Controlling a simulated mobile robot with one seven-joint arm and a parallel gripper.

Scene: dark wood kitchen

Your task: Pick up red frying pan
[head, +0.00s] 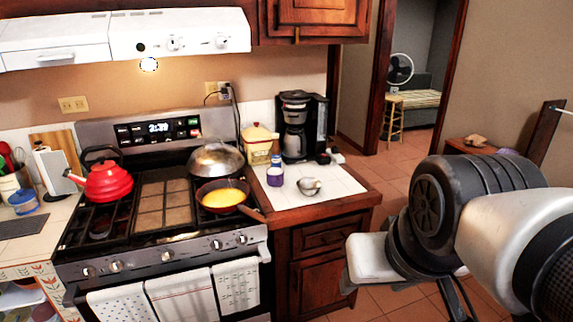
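The red frying pan (227,210) sits on the right front burner of the stove. It is dark red outside and holds something yellow. Its short-looking handle points to the lower right, over the stove's right edge toward the counter. My arm fills the right side of the head view, well to the right of the pan and apart from it. No gripper fingers show, so I cannot see whether they are open or shut.
A domed metal lid or pan (215,160) stands just behind the pan. A red kettle (108,182) is on the stove's left. The counter (335,188) at right holds a coffee maker (297,130), purple cup (275,176) and metal bowl (309,187). The range hood (180,35) hangs above.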

